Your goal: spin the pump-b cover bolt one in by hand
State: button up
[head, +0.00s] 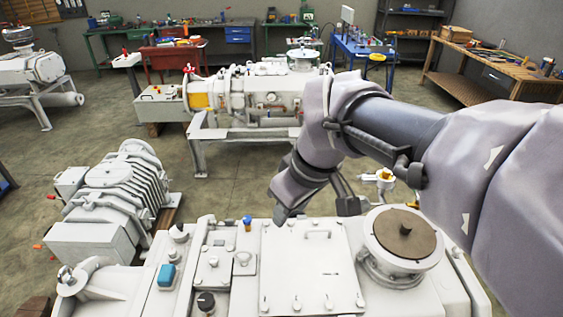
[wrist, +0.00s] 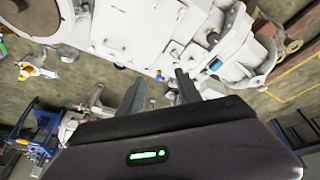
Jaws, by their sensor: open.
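A white machine with a square cover plate (head: 312,270) stands at the front in the head view. Several small bolts sit along the plate's edges; I cannot tell which is bolt one. No label naming pump-b is readable. My gripper is above and behind the plate's far edge, partly hidden by its sleeve in the head view. The white machine body (wrist: 150,35) lies beyond the fingertips. I see no bolt between the fingers.
A round brown-topped flange (head: 404,234) rises right of the plate, under my arm. A blue-capped fitting (head: 247,223) and a blue box (head: 167,275) are left of it. A ribbed pump (head: 115,190) stands left; another machine (head: 255,95) stands behind. Floor between is clear.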

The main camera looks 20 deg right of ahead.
jog(key=w+d+n+g+p, duration=0.1)
jog(key=w+d+n+p, duration=0.1)
jog(key=w+d+n, duration=0.5)
jog(key=n+g+h+p, duration=0.1)
jog(key=n+g+p, duration=0.2)
jog(key=n, duration=0.7)
send_over(316, 221)
notch_tip(316, 221, down, 10)
jog(key=shift+n, duration=0.3)
notch_tip(316, 221, down, 18)
jog(key=b, duration=0.6)
jog(key=shift+f, duration=0.25)
grip_shut()
